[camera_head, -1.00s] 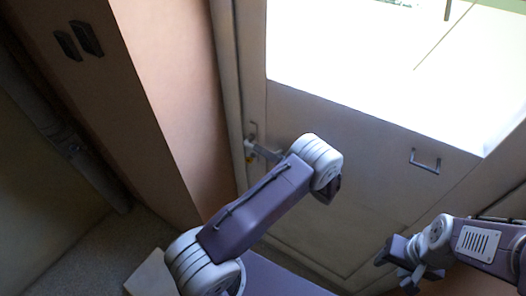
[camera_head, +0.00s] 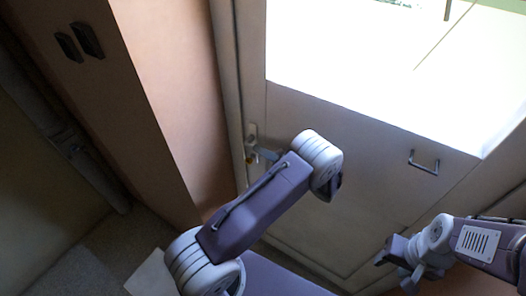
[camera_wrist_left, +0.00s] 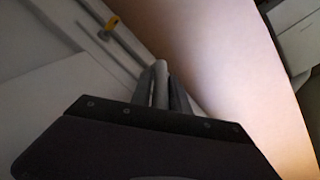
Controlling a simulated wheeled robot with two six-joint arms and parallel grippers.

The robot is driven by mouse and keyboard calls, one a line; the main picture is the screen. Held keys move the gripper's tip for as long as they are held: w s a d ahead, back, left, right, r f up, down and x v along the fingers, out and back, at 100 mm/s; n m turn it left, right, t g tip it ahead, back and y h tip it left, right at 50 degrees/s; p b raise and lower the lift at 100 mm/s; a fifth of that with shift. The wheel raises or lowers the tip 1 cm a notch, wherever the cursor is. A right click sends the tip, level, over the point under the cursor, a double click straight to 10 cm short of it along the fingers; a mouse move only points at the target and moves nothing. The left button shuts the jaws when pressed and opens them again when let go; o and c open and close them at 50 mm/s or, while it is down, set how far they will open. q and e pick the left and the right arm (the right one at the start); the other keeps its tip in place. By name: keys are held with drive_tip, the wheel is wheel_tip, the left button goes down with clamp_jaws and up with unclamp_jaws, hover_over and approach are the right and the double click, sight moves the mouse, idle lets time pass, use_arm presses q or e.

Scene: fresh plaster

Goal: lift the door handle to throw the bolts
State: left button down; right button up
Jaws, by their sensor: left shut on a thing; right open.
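The door (camera_head: 345,170) has its handle near its left edge, by a light handle plate (camera_head: 252,130). My left gripper (camera_head: 266,154) is at the handle, and my own arm partly hides it in the head view. In the left wrist view its dark fingers (camera_wrist_left: 161,88) are shut around the pale grey handle bar (camera_wrist_left: 160,72). A yellow piece (camera_wrist_left: 108,29) sits on the door hardware beyond the fingers. My right gripper (camera_head: 392,262) is open and empty, low on the right in front of the door.
A grey pull bracket (camera_head: 425,162) is on the door's right part, below the bright window (camera_head: 390,70). A wall (camera_head: 170,90) with dark switches (camera_head: 86,40) stands left of the door frame (camera_head: 228,90). Floor (camera_head: 105,250) shows at lower left.

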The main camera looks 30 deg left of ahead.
use_arm(q)
drive_tip(key=r+h+p, duration=0.1)
drive_tip(key=r+h, duration=0.1)
drive_tip(key=shift+a+g+h+p, duration=0.2)
drive_tip(key=shift+g+h+p, duration=0.1)
drive_tip(key=shift+p, duration=0.05)
drive_tip(key=shift+a+r+n+h, duration=0.15)
drive_tip(key=shift+a+r+h, duration=0.15)
drive_tip(key=shift+h, duration=0.45)
drive_tip(key=shift+a+r+n+h, duration=0.2)
drive_tip(key=shift+r+h, duration=0.2)
drive_tip(key=shift+h, duration=0.35)
